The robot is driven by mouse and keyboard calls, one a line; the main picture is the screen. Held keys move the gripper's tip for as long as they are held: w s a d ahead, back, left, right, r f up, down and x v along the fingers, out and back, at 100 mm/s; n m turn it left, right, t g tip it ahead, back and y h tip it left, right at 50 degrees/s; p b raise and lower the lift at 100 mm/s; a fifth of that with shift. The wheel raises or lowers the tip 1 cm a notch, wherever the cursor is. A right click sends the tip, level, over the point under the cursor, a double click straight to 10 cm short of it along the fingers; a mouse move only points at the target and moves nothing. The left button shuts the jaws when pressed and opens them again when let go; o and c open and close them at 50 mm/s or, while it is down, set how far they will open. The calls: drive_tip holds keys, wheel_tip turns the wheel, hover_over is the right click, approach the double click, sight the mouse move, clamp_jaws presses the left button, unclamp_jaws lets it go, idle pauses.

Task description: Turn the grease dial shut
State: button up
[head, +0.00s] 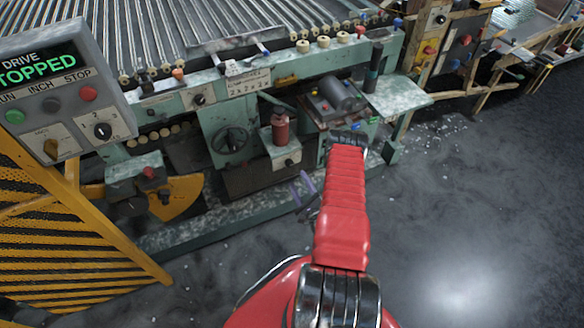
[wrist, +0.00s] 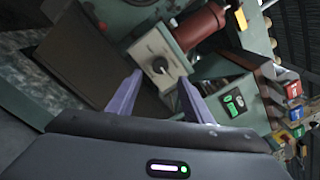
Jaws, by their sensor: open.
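The grease dial is a small dark knob (head: 289,162) on a pale plate, on a green box below a red cylinder (head: 281,128). In the wrist view the dial (wrist: 160,67) shows ahead, framed between my fingertips, with the plate tilted in the picture. My gripper (head: 304,188) shows its purple fingers low and in front of the machine, partly behind my red arm. In the wrist view my gripper (wrist: 161,82) is open and empty, its fingers spread either side of the dial. They look short of it; the exact gap is hard to tell.
A handwheel (head: 231,140) is left of the cylinder. A control panel (head: 68,85) reading STOPPED and a yellow mesh guard (head: 60,235) stand at the left. A green switch (wrist: 233,102) and coloured buttons (wrist: 293,90) lie right in the wrist view. The floor (head: 460,220) at right is open.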

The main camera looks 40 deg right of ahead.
sight(291, 166)
drive_tip(key=x, duration=0.8)
drive_tip(key=shift+w+d, duration=0.1)
drive_tip(key=shift+w, duration=0.15)
drive_tip(key=shift+c, duration=0.5)
drive_tip(key=c, duration=0.9)
drive_tip(key=shift+s+d, duration=0.1)
drive_tip(key=shift+d, duration=0.15)
drive_tip(key=shift+c, duration=0.3)
drive_tip(key=shift+a, duration=0.15)
